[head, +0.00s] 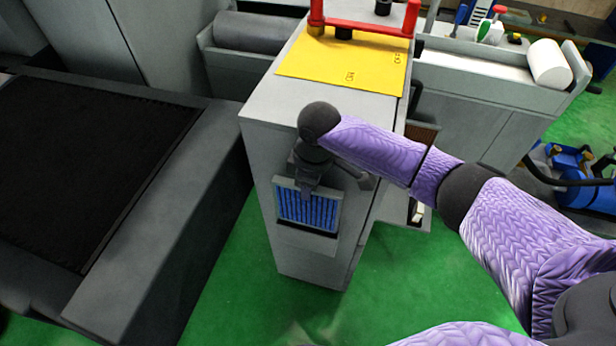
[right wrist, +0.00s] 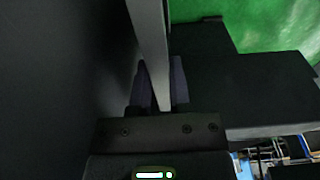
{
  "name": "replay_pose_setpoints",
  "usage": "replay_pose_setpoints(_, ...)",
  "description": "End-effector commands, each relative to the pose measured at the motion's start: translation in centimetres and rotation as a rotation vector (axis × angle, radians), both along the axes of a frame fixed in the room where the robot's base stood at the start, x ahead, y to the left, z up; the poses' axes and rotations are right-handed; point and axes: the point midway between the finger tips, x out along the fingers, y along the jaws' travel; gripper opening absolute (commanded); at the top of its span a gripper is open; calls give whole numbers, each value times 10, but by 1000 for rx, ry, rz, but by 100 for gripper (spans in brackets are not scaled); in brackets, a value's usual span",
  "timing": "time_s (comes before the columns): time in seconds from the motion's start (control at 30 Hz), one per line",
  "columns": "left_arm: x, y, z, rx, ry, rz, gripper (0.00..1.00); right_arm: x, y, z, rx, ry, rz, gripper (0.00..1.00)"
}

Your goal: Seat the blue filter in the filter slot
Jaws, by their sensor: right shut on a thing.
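The blue filter (head: 322,212) is a pleated blue panel in a light grey frame, upright at the front face of the grey cabinet. The filter slot (head: 306,229) shows as a dark band under the filter's lower edge; the filter hides the rest. I cannot tell how deep the filter sits in it. My right gripper (head: 306,190) is at the filter's top edge. In the right wrist view, my right gripper (right wrist: 160,88) is shut on the filter's thin grey frame (right wrist: 150,35), one finger on each side. My left gripper is out of view.
The grey cabinet (head: 268,118) has a yellow panel (head: 345,65) and a red handle (head: 365,27) on top. A low dark machine bed (head: 95,165) stands at left. Green floor (head: 225,290) is free in front. Blue equipment (head: 590,185) stands at far right.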

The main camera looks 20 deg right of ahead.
Motion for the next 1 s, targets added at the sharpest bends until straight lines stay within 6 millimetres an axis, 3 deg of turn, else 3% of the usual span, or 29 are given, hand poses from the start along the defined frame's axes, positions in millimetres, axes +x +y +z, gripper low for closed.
replay_pose_setpoints(0.2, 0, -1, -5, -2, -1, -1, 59, 0, 0, -10, -1, -1, 0, 0)
replay_pose_setpoints(1.0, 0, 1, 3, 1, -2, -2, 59, 0, 0, -9, 0, 0, -1, 0)
